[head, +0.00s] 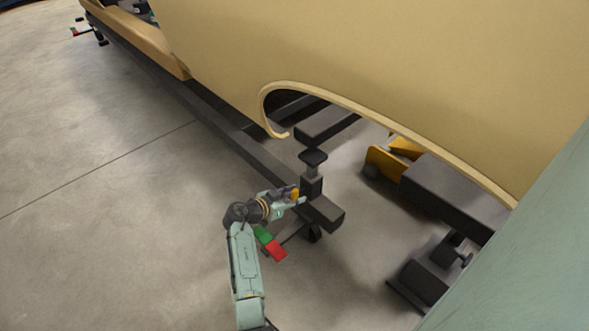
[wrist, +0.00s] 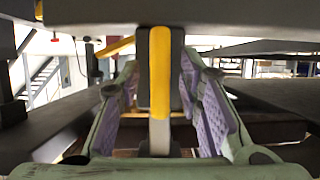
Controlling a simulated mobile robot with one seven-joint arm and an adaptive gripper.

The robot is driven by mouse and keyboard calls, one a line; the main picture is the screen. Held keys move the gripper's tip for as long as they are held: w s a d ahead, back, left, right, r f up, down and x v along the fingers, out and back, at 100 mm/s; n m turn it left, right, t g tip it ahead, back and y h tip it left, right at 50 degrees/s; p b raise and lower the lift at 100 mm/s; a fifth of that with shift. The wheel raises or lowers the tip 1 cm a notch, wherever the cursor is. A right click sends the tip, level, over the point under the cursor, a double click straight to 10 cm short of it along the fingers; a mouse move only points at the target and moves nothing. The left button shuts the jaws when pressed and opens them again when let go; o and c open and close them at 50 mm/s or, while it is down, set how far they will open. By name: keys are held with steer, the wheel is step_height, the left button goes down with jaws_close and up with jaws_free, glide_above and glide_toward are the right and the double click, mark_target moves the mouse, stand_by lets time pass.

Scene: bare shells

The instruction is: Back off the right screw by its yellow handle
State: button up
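The yellow handle (wrist: 161,75) stands upright in the middle of the wrist view, against a dark post. In the head view, a small yellow-orange patch (head: 294,193) shows at my gripper, beside a dark screw stand (head: 312,185) under the tan shell's arch. My gripper (wrist: 160,85) is open, with one purple-padded finger on each side of the handle. Gaps show between the pads and the handle. In the head view, my gripper (head: 292,199) reaches the stand from the left; its fingers are small there and partly merge with the stand.
The large tan shell (head: 380,60) overhangs the stand. A dark rail (head: 220,125) runs along its lower edge. A green and red piece (head: 269,243) lies low beside my arm. A yellow bracket (head: 385,165) and dark blocks are at right. The floor at left is clear.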

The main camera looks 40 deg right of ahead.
jaws_close()
